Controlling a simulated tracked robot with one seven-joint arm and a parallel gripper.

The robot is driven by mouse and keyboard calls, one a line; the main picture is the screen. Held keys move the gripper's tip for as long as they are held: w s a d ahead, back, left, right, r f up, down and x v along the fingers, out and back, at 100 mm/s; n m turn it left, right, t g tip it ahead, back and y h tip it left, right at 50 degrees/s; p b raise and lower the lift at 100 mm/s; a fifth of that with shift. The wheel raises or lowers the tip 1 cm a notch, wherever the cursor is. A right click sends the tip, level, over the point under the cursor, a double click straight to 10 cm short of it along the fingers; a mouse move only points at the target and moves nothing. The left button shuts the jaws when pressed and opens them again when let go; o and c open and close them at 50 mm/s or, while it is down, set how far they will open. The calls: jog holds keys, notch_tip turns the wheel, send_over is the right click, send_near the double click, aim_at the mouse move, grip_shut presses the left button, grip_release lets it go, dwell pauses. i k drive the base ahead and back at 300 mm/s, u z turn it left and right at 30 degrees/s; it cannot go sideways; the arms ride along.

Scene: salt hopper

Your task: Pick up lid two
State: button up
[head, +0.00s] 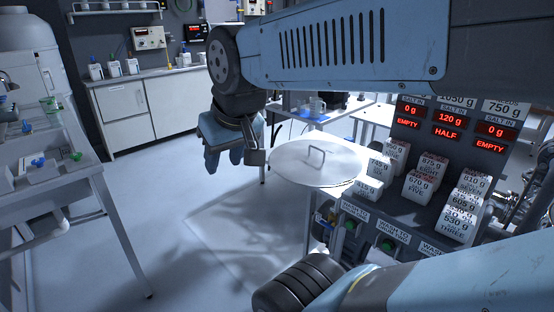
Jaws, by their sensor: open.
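My gripper (236,157) hangs just left of the lid, pointing down, open and apart from the handle. Its fingers are dark and partly hidden by the wrist, and nothing shows between them.
A dark panel with red displays (447,133) stands at the right, with several white labelled weight blocks (419,187) on steps before it. A white cabinet (125,112) stands behind. Open floor lies between.

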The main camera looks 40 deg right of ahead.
aim_at(312, 163)
jog(key=u, duration=0.35)
jog(key=i, duration=1.55)
jog(key=z, duration=1.85)
jog(key=k, duration=0.55)
jog(key=z, duration=0.2)
jog(key=i, duration=0.5)
jog(key=z, duration=0.05)
